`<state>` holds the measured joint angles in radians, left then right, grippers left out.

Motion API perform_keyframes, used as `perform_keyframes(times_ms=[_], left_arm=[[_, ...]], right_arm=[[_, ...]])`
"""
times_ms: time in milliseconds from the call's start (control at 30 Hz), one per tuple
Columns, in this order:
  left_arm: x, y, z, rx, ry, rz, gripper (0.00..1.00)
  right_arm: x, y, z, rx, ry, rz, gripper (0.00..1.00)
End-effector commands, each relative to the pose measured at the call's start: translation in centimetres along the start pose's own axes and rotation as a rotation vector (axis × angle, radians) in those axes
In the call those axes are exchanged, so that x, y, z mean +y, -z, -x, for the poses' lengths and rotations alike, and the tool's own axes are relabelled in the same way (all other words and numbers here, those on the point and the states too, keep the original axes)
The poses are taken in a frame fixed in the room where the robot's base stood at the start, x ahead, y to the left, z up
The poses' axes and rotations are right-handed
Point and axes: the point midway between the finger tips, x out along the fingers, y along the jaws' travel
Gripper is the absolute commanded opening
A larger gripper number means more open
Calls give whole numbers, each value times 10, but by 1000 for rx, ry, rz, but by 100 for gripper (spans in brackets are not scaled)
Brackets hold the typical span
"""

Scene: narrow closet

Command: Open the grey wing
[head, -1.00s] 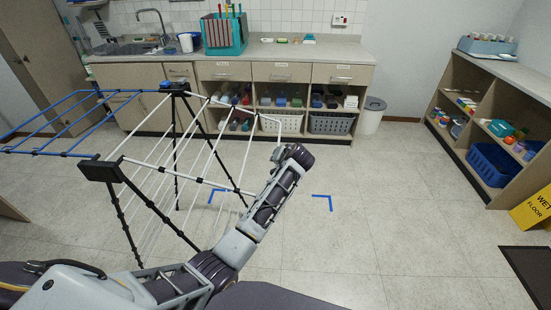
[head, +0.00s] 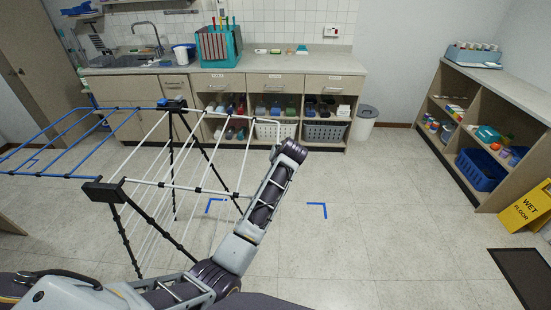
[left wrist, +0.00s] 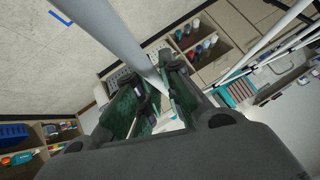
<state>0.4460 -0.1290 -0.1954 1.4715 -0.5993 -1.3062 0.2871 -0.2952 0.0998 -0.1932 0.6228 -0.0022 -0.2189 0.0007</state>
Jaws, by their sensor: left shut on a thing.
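The drying rack stands at left on black legs, with black hubs (head: 103,191) at its top. Its blue wing (head: 60,175) is spread out to the left. Its grey wing (head: 185,187) of pale bars reaches out to the right, with its outer end slightly lower than the hubs. My left arm comes up from the bottom, and its wrist end is at the outer end of the grey wing; the fingers are hidden there. In the left wrist view my left gripper (left wrist: 155,88) is shut on a thick grey bar (left wrist: 105,30) of the wing. My right gripper is not seen.
A counter (head: 265,62) with a sink and open shelves lines the back wall, and a white bin (head: 364,125) stands beside it. A shelf unit (head: 470,110) and yellow wet-floor sign (head: 528,207) are at right. The middle-right floor is clear, with blue tape marks (head: 317,208).

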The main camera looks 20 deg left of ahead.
Motion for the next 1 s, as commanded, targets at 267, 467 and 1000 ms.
perform_keyframes(times_ms=[267,467,1000], left_arm=[[-10,25,24,3,-37,39,0],[-16,39,38,3,-35,38,0],[-28,60,60,1,-34,37,0]], right_arm=[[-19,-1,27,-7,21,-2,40],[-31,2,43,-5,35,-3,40],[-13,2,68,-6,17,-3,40]])
